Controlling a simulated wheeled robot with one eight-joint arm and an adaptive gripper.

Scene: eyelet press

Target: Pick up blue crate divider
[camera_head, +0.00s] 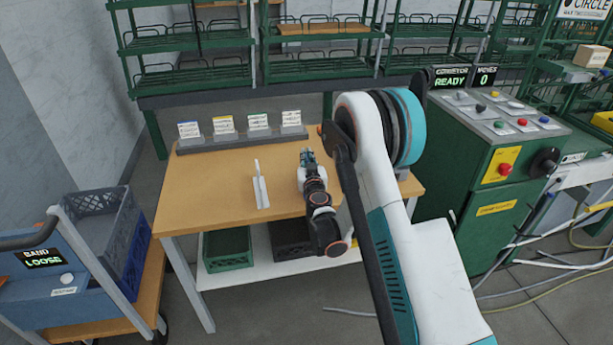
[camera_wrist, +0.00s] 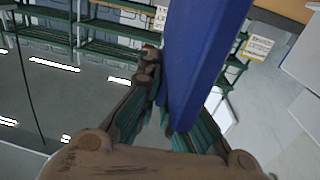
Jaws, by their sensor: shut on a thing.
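The blue crate divider (camera_wrist: 203,60) is a long flat blue piece that fills the upper middle of the wrist view. My gripper (camera_wrist: 172,128) is shut on its near end, with a finger on each side. In the head view my gripper (camera_head: 308,160) is over the wooden table, pointing away from me, and the divider is not distinguishable there, hidden behind the gripper and arm. A white upright divider (camera_head: 260,188) stands on the table to the left of my gripper.
The wooden table (camera_head: 215,170) has a rack of label cards (camera_head: 240,138) at its back edge. A green crate (camera_head: 228,248) and a dark crate (camera_head: 288,240) are on the lower shelf. A cart with grey and blue crates (camera_head: 110,225) stands left; a green control console (camera_head: 500,150) stands right.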

